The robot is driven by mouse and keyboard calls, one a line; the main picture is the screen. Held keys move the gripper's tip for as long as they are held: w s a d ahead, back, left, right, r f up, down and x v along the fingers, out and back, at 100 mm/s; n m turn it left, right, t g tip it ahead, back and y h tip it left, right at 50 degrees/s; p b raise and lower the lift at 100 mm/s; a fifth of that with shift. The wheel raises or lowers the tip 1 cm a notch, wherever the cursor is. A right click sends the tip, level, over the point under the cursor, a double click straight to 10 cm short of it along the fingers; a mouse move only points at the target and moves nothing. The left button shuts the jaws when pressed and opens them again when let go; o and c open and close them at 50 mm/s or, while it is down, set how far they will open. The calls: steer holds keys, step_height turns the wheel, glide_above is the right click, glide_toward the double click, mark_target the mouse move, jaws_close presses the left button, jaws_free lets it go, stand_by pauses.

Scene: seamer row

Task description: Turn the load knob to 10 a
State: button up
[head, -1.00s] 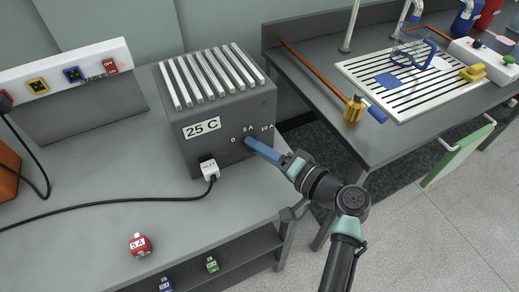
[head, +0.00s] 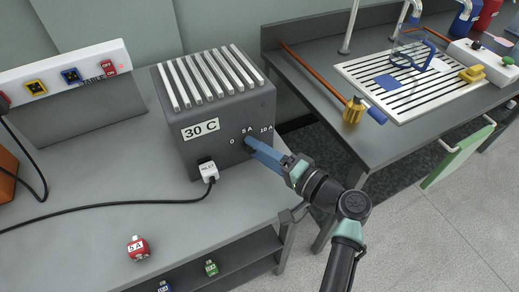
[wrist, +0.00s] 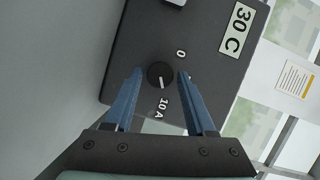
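The dark round load knob (wrist: 160,75) is on the front of a grey box (head: 228,120). In the head view my gripper (head: 252,146) reaches the box front from the right and mostly hides the knob. The box's display (head: 201,128) reads 30 C.
A white plug (head: 208,171) with a black cable is in the box's front. A red 5 A piece (head: 138,248) lies on the bench near its front edge. A second bench (head: 375,145) stands on the right, with a white slatted drainer (head: 350,72).

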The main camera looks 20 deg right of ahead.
steer(key=shift+o, duration=1)
steer(key=v, duration=1.3)
steer(key=shift+r, duration=0.1)
